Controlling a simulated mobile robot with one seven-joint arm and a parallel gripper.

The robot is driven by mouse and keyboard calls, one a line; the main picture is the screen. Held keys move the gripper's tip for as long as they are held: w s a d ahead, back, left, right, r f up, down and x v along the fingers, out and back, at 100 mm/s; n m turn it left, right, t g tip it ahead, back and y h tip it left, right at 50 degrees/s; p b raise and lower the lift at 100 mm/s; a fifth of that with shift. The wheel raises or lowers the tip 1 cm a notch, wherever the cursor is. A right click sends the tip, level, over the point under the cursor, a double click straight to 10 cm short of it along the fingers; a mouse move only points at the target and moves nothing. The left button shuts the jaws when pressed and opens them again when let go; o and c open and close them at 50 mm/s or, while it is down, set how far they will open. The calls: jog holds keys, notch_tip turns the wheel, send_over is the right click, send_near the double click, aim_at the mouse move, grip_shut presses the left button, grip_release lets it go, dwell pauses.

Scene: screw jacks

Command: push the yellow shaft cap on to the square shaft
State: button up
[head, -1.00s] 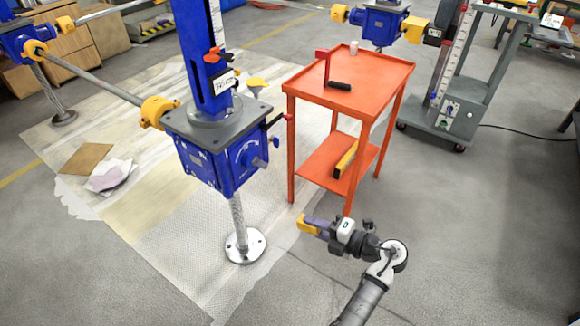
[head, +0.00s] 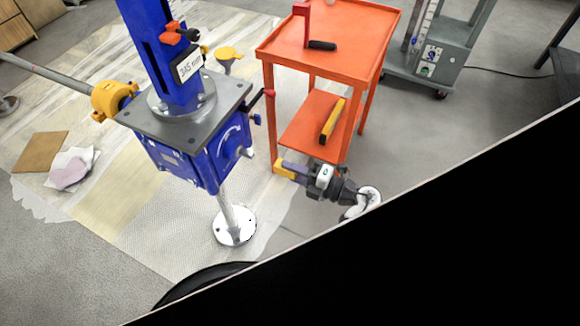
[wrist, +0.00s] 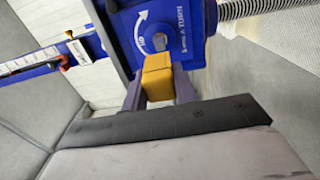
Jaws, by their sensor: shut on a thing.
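The yellow shaft cap (head: 281,169) is a small block held between the fingertips of my gripper (head: 288,170). In the wrist view the cap (wrist: 158,80) sits squarely between the two grey-purple fingers of my gripper (wrist: 160,90), which are shut on it. The square shaft (head: 246,152) is a short grey stub on the right face of the blue screw jack (head: 190,160). In the wrist view the shaft (wrist: 159,42) shows just beyond the cap, nearly in line with it. In the head view a gap separates the cap and the shaft. The cap's shaft-facing side is hidden in the wrist view.
An orange cart (head: 330,52) stands behind my gripper, with a yellow-and-black tool (head: 332,122) on its lower shelf. A small red-tipped lever (head: 268,93) sticks out above the shaft. The jack's round foot (head: 235,228) is below. A black area hides the head view's lower right.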

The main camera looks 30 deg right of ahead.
jog(key=shift+x, duration=2.9)
jog(key=shift+p+x, duration=0.55)
jog(key=shift+x, duration=1.9)
jog(key=o, duration=1)
jog(key=b+v, duration=0.3)
jog(key=v, duration=1)
jog(key=shift+s+d, duration=0.25)
jog(key=shift+s, duration=0.05)
